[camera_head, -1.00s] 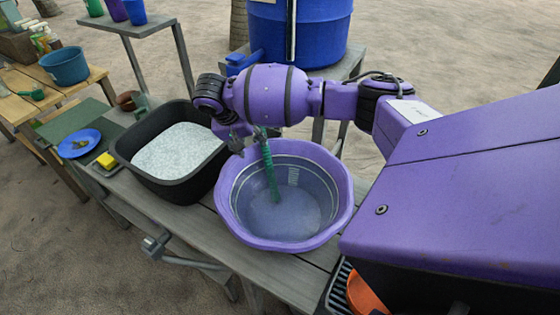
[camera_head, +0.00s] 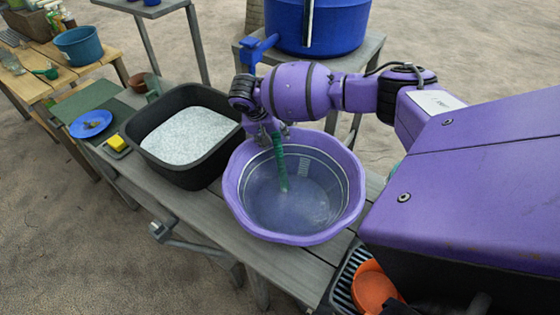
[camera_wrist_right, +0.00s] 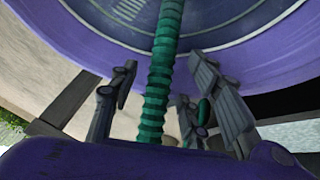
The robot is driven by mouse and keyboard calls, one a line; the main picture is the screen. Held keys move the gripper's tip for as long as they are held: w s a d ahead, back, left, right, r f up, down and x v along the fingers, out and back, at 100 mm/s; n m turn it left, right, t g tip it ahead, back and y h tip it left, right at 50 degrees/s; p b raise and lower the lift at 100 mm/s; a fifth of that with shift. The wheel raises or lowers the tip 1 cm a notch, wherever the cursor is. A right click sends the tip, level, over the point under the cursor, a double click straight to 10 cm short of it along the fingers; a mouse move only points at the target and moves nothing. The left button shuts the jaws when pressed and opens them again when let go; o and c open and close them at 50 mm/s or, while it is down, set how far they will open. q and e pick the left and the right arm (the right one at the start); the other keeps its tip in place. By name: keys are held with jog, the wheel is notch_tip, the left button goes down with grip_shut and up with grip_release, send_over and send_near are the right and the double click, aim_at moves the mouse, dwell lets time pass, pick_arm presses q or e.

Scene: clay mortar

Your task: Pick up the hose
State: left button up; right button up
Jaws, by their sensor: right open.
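The green ribbed hose (camera_head: 281,168) hangs down into the purple basin (camera_head: 238,210), its lower end over the basin's inside. My right gripper (camera_head: 271,135) is at the upper part of the hose, above the basin's back rim. In the right wrist view the hose (camera_wrist_right: 162,75) runs between the spread fingers of my right gripper (camera_wrist_right: 164,82). The fingers stand open, with visible gaps to the hose on both sides. The hose's upper end is hidden behind my gripper. My left gripper is not in view.
A black tub (camera_head: 165,168) of pale granules stands left of the basin on the grey bench (camera_head: 272,262). A blue barrel (camera_head: 340,28) with a blue tap (camera_head: 256,48) stands behind my right arm. A yellow sponge (camera_head: 117,142) and blue plate (camera_head: 90,124) lie farther left.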

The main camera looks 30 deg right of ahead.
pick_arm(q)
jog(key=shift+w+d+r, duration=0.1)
pick_arm(e)
jog(key=shift+r, duration=0.1)
jog(key=shift+c, duration=0.5)
grip_shut()
jog(key=shift+r, duration=0.65)
jog(key=s+a+r+p, duration=0.2)
jog(key=s+a+r, duration=0.6)
jog(key=a+r, duration=0.35)
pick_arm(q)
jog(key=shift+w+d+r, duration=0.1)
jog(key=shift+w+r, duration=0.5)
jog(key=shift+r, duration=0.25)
pick_arm(e)
jog(key=w+d+r, duration=0.2)
jog(key=w+r, duration=0.2)
jog(key=r, duration=0.4)
jog(key=shift+w+r, duration=0.2)
jog(key=shift+r, duration=0.1)
